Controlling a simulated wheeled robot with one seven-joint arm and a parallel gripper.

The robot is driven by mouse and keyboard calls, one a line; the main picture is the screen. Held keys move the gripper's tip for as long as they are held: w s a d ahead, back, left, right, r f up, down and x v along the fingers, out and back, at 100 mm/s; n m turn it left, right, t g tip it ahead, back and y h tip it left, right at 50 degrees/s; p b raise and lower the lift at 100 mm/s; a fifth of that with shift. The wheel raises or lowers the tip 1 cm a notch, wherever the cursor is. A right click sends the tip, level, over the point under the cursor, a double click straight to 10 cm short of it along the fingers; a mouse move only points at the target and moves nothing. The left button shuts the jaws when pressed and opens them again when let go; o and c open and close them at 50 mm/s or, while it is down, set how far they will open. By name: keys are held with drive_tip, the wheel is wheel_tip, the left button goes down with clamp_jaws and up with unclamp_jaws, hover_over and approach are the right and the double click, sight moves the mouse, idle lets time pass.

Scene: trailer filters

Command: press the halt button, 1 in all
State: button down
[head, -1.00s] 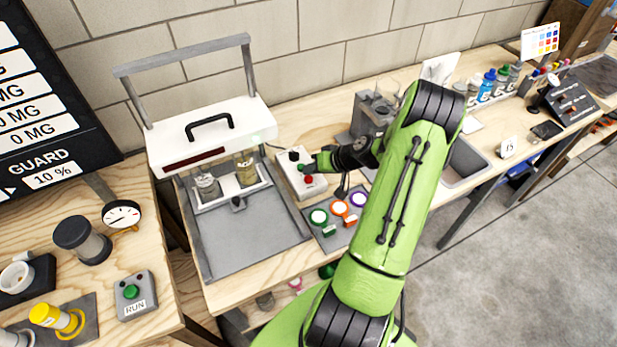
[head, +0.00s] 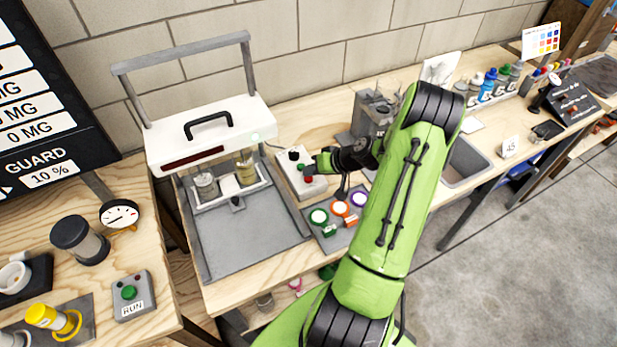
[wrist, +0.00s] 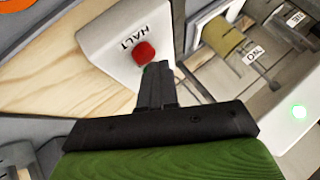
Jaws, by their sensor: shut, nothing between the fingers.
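The halt button is a red, round-topped button (wrist: 144,53) on a white box labelled HALT (wrist: 105,38). In the head view the red button (head: 308,179) and its white box (head: 290,178) are on the bench, right of the white-topped machine. My gripper (wrist: 155,72) is shut and empty. Its fingertips are right beside the button in the wrist view; I cannot tell whether they touch it. In the head view my gripper (head: 313,166) is over the box, coming from the right. A small green spot shows at the fingertips.
The white-topped machine (head: 210,132) holds jars and has a lit green lamp (wrist: 299,111). A tray with coloured round pieces (head: 335,232) lies in front of the box. A grey apparatus (head: 372,110) stands behind my arm. A separate RUN box (head: 132,296) is at the lower left.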

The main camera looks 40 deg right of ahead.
sight(312, 178)
drive_tip(key=shift+f+b, duration=0.5)
drive_tip(key=shift+b, duration=0.05)
idle(0.4)
drive_tip(key=shift+r+p, duration=0.55)
drive_tip(key=shift+r, duration=0.4)
drive_tip(key=shift+r+p, duration=1.6)
drive_tip(key=shift+r, duration=1)
drive_tip(key=shift+f, duration=0.1)
